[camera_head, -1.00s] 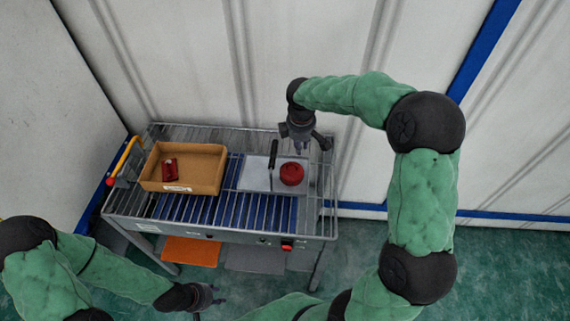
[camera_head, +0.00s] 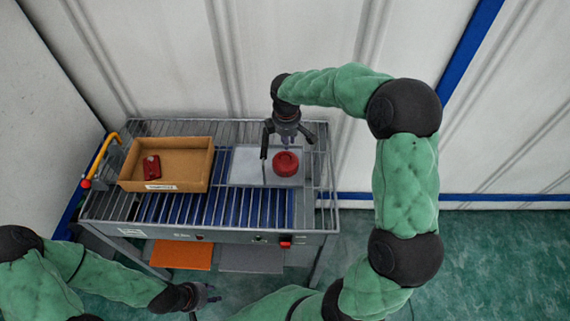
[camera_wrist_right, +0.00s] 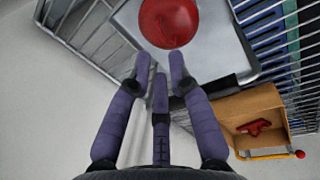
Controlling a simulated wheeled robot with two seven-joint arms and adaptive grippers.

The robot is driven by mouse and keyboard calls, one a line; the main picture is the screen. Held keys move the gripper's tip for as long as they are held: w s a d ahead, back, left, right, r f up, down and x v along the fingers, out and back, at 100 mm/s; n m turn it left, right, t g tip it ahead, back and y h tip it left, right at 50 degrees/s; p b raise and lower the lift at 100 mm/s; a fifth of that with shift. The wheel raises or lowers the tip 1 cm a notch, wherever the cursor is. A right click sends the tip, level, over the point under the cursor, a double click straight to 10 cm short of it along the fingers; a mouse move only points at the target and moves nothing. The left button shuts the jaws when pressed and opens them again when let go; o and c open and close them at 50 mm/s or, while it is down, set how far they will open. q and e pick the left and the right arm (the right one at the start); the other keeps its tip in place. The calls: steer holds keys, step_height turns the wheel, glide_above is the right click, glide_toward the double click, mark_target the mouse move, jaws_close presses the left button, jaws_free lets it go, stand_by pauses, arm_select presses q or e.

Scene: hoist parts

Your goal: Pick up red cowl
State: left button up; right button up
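A round red part (camera_head: 286,163), which I take to be the red cowl, sits on a light grey plate (camera_head: 245,167) on the right of the rack table. It also shows at the top of the right wrist view (camera_wrist_right: 170,22). My right gripper (camera_head: 288,143) is just above and behind it in the head view. In the wrist view its fingers (camera_wrist_right: 160,68) are apart, empty, with tips pointing toward the cowl and a small gap before it. My left gripper (camera_head: 214,293) is low in front of the table, small in view; its fingers look spread and empty.
A tan box (camera_head: 190,178) holding a small red part (camera_head: 152,167) stands left of the plate. Wire rails edge the rack table (camera_head: 150,208). A white wall is behind.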

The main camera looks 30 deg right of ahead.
mark_target(287, 157)
steer(key=f, duration=0.3)
steer(key=w+f+b, duration=0.1)
steer(key=f, duration=0.2)
steer(key=f+b, duration=0.1)
steer(key=f, duration=0.2)
steer(key=shift+w+d, duration=0.2)
steer(key=shift+d, duration=0.2)
steer(key=shift+r, duration=0.1)
steer(key=shift+c, duration=0.3)
jaws_close()
